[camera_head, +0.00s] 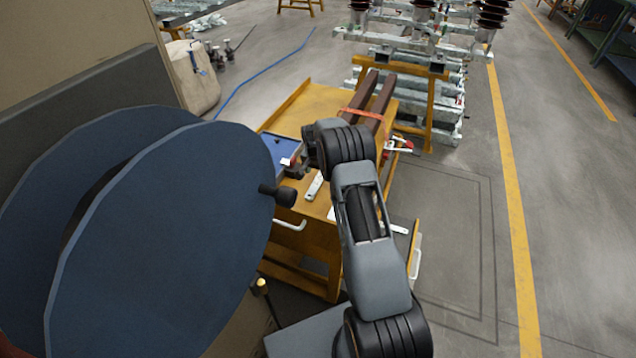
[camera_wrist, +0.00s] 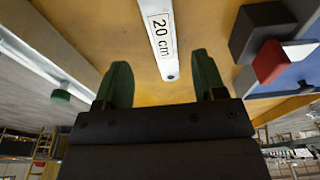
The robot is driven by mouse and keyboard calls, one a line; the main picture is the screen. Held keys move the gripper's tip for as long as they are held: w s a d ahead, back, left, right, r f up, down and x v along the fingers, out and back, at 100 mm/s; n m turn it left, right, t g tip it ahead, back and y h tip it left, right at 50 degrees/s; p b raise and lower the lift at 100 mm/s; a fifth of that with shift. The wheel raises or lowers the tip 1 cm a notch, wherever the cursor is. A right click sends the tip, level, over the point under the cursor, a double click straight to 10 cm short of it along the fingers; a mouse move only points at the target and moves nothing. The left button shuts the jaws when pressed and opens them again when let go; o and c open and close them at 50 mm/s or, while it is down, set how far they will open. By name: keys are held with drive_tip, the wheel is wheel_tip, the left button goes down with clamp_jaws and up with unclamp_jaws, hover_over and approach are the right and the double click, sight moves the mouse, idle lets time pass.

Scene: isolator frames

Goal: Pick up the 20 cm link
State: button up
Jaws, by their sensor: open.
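The 20 cm link (camera_wrist: 158,40) is a pale metal bar with a "20 cm" label, lying on the yellow-orange bench top (camera_wrist: 105,22). In the wrist view its rounded, holed end points towards the space between my gripper's fingers. In the head view a pale bar, which may be this link, lies on the bench (camera_head: 314,186) just below my gripper (camera_head: 292,165). My wrist hides part of the bench.
In the wrist view, a dark block and a red piece (camera_wrist: 270,62) stand by a blue tray (camera_wrist: 300,78) at right. In the head view, brown beams (camera_head: 378,98) lie at the bench's far end. Large blue discs (camera_head: 165,240) stand close at left.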

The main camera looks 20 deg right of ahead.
sight(318, 180)
drive_tip(key=shift+w+d+f, duration=0.1)
drive_tip(key=shift+w+f, duration=0.05)
drive_tip(key=shift+f, duration=0.75)
drive_tip(key=shift+w+d+f, duration=0.1)
drive_tip(key=shift+w+f, duration=0.05)
drive_tip(key=shift+f, duration=0.8)
drive_tip(key=shift+w+d+f, duration=0.1)
drive_tip(key=shift+w+f, duration=0.05)
drive_tip(key=shift+f, duration=0.75)
drive_tip(key=shift+c, duration=0.5)
clamp_jaws()
drive_tip(key=shift+w+r, duration=0.1)
